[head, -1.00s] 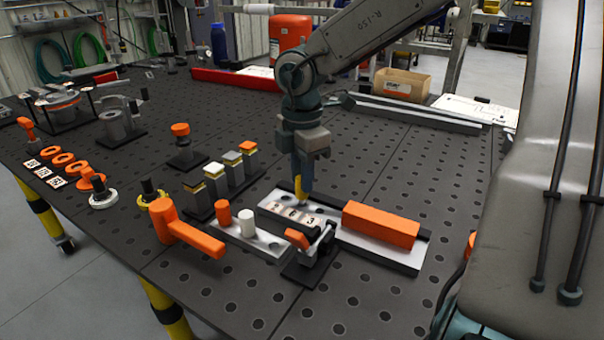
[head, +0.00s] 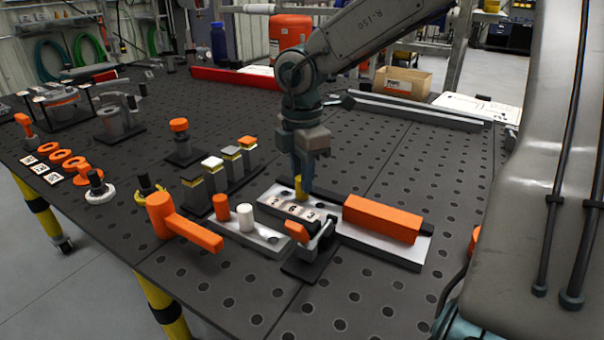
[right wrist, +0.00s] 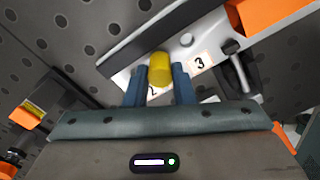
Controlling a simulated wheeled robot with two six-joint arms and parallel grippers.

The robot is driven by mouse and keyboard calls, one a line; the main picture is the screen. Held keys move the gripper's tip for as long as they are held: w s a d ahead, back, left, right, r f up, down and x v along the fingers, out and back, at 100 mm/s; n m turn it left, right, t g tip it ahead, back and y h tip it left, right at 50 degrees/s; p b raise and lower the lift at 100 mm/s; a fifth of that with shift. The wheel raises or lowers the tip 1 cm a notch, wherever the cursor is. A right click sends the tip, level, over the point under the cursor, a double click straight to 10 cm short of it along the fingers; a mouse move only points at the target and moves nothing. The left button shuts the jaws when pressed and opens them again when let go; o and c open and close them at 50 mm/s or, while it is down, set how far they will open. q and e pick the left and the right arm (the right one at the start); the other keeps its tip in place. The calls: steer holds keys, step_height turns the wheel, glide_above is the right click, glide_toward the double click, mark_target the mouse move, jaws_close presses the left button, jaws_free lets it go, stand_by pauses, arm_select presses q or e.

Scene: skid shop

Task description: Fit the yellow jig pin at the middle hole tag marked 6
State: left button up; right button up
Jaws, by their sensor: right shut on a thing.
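The yellow jig pin (head: 301,181) is between the fingers of my right gripper (head: 304,186), which is shut on it. It shows as a yellow cylinder in the right wrist view (right wrist: 159,69), between the blue fingertips (right wrist: 160,78). Pin and fingertips are at the light metal jig plate (head: 272,197), behind its row of tags. The middle tag 6 (head: 293,208) lies between the left tag and tag 3 (head: 310,217). In the right wrist view tag 3 (right wrist: 200,62) is clear and tag 6 is hidden. The pin's lower end is hidden, so I cannot tell whether it is in a hole. My left gripper is not in view.
An orange block (head: 381,218) lies on the plate's right part. A toggle clamp (head: 316,236) stands in front of the tags. A holder with orange and white pegs (head: 246,217) and an orange-handled tool (head: 177,222) are to the left.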

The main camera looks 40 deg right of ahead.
steer(key=shift+f, duration=0.15)
steer(key=o, duration=1.3)
steer(key=shift+r, duration=0.2)
steer(key=shift+r, duration=0.75)
step_height(320, 180, up, 5)
steer(key=p, duration=0.5)
steer(key=shift+r, duration=0.2)
steer(key=shift+f, duration=0.1)
